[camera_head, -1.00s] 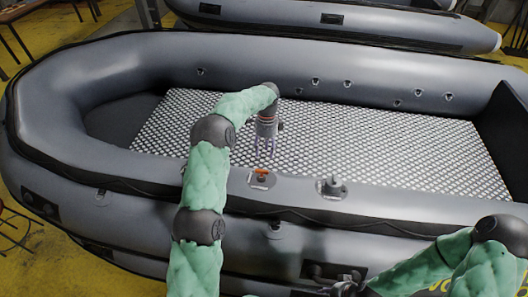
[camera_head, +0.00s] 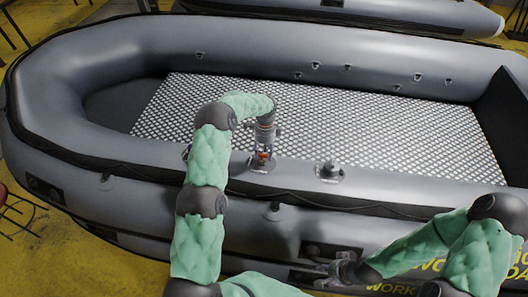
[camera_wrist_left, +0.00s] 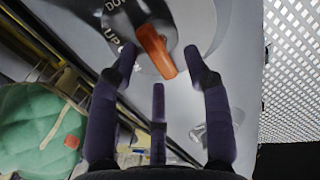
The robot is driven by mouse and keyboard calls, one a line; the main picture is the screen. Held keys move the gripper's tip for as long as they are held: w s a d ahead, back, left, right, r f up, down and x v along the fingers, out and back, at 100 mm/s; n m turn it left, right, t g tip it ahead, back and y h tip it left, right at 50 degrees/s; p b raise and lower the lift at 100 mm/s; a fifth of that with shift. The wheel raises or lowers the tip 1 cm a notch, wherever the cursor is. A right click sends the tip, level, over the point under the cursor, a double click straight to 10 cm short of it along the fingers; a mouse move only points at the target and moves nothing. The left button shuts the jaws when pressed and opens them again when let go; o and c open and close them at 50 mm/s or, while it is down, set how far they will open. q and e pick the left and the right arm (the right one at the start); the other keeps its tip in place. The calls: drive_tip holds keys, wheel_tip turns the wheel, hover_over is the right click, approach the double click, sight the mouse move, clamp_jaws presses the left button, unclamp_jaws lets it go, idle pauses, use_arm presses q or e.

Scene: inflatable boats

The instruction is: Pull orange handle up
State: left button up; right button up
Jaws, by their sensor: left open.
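The orange handle (camera_wrist_left: 156,52) sits on a round black dial (camera_wrist_left: 133,22) with white lettering, "UP" being readable, on the grey boat tube. In the left wrist view the handle lies between the spread dark fingers of my left gripper (camera_wrist_left: 159,70), which is open and not closed on it. In the head view my left gripper (camera_head: 262,153) points down over the handle's round mount (camera_head: 261,167) and mostly hides the handle. My right gripper (camera_head: 340,268) is low in front of the boat's near side; its fingers are too small to judge.
The grey inflatable boat (camera_head: 90,60) has a metal-patterned floor (camera_head: 370,125) behind the near tube. A second round fitting (camera_head: 329,172) stands on the tube to the right of the handle. Another boat (camera_head: 380,14) lies behind. The yellow floor (camera_head: 60,240) shows at front left.

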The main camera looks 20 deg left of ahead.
sight(264, 155)
use_arm(q)
drive_tip(key=shift+f, duration=0.1)
clamp_jaws()
drive_tip(key=shift+w+a+r+b, duration=0.1)
drive_tip(key=shift+w+r+b, duration=0.1)
drive_tip(key=shift+r, duration=0.6)
drive_tip(key=shift+w+r+b, duration=0.15)
drive_tip(key=shift+w+r, duration=0.05)
drive_tip(key=shift+r, duration=0.6)
drive_tip(key=shift+c, duration=1)
unclamp_jaws()
drive_tip(key=shift+o, duration=1)
drive_tip(key=shift+s, duration=0.15)
